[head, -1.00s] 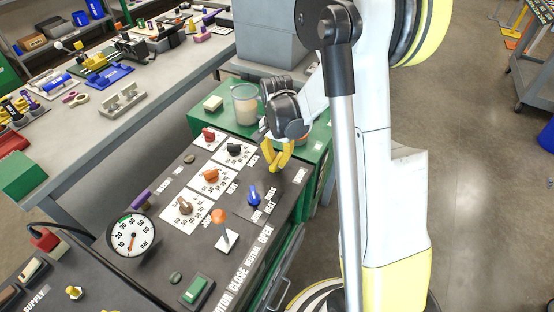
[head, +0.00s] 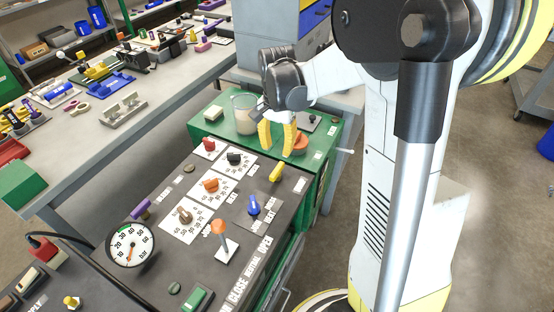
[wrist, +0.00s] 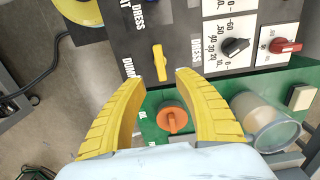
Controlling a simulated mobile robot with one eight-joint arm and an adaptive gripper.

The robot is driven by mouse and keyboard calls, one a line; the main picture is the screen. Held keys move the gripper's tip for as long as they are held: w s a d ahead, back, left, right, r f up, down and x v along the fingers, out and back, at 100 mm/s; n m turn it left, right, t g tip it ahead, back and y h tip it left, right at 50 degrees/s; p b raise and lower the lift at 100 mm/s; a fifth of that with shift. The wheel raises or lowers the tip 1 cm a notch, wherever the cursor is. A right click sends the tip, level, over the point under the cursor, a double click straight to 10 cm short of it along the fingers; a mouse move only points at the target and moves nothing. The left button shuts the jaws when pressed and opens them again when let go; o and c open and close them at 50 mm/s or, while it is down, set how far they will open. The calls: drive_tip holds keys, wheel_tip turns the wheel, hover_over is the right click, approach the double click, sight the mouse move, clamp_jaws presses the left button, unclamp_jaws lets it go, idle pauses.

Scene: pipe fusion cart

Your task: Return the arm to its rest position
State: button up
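My arm, white with dark joints, stands at the right in the head view. My gripper (head: 277,132) has two yellow fingers that are apart, with nothing between the tips. It hangs over the far edge of the dark control panel (head: 180,262), by the green cabinet top. A yellow lever (head: 275,172) on the panel lies just below the fingers, apart from them. In the wrist view my gripper (wrist: 158,80) is open, with the yellow lever (wrist: 158,64) beyond its tips. An orange-red knob (wrist: 172,117) shows between the fingers.
The panel carries a blue lever (head: 254,204), an orange-topped stick (head: 219,228), several knobs and a gauge (head: 131,244). A clear jug (head: 245,113) stands on the cabinet close to the gripper. A grey workbench (head: 130,130) is at left. Floor is open at right.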

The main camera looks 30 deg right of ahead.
drive_tip(key=shift+r, duration=1.1)
drive_tip(key=s+a+r+n+t, duration=0.3)
drive_tip(key=s+a+n, duration=0.2)
drive_tip(key=s, duration=0.2)
drive_tip(key=s+a+r+n+t, duration=0.4)
drive_tip(key=s+a+n, duration=0.1)
drive_tip(key=s, duration=0.3)
drive_tip(key=shift+s+a+r+n, duration=0.3)
drive_tip(key=shift+n, duration=0.3)
idle(0.8)
